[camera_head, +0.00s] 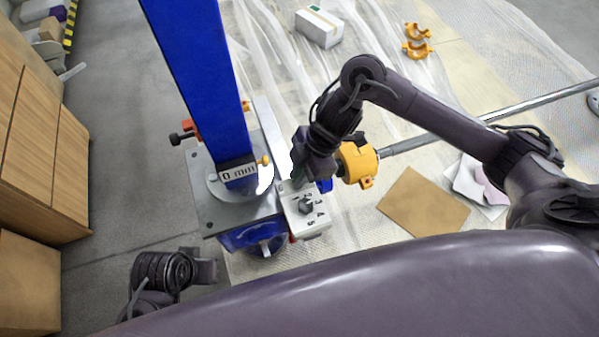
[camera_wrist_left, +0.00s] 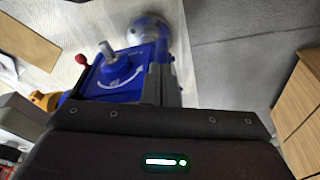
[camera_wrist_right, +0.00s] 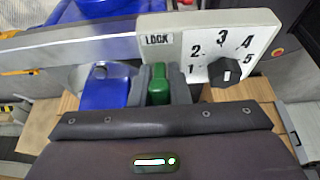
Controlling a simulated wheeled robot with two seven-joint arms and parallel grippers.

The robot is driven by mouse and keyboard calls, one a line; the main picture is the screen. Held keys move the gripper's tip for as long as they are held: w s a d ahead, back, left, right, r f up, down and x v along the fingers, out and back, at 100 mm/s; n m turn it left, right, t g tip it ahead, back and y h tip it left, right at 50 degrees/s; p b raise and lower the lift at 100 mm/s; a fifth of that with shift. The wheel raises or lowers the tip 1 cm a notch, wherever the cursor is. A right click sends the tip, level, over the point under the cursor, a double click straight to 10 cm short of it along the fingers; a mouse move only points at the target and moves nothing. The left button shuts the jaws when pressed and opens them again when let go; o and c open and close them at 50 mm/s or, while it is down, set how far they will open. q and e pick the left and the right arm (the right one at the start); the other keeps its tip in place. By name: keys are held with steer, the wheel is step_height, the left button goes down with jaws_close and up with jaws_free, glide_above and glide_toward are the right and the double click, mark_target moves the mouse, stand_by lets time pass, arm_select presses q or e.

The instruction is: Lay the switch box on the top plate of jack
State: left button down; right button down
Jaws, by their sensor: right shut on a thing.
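The switch box (camera_head: 305,208) is a white block with a black knob and printed numbers, at the right front edge of the grey plate (camera_head: 204,200). The plate lies around the foot of a tall blue column marked "0 mm" (camera_head: 205,80). I cannot tell whether box and plate touch. My right gripper (camera_head: 299,178) is shut on the box's green grip (camera_wrist_right: 159,88). The right wrist view shows the box's face (camera_wrist_right: 217,45) with "LOCK" and the knob. My left gripper (camera_head: 206,268) is empty and looks shut, left of the blue part (camera_head: 258,238) below the plate.
A yellow clamp (camera_head: 357,163) on a long metal bar (camera_head: 430,137) lies right of my right gripper. A brown sheet (camera_head: 424,201), a white carton (camera_head: 320,27) and orange clamps (camera_head: 417,40) lie on the plastic sheeting. Wooden cabinets (camera_head: 40,140) stand at the left.

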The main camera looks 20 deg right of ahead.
steer(key=c, duration=1.8)
jaws_free()
steer(key=shift+f, duration=0.1)
steer(key=o, duration=0.4)
steer(key=shift+o, duration=0.2)
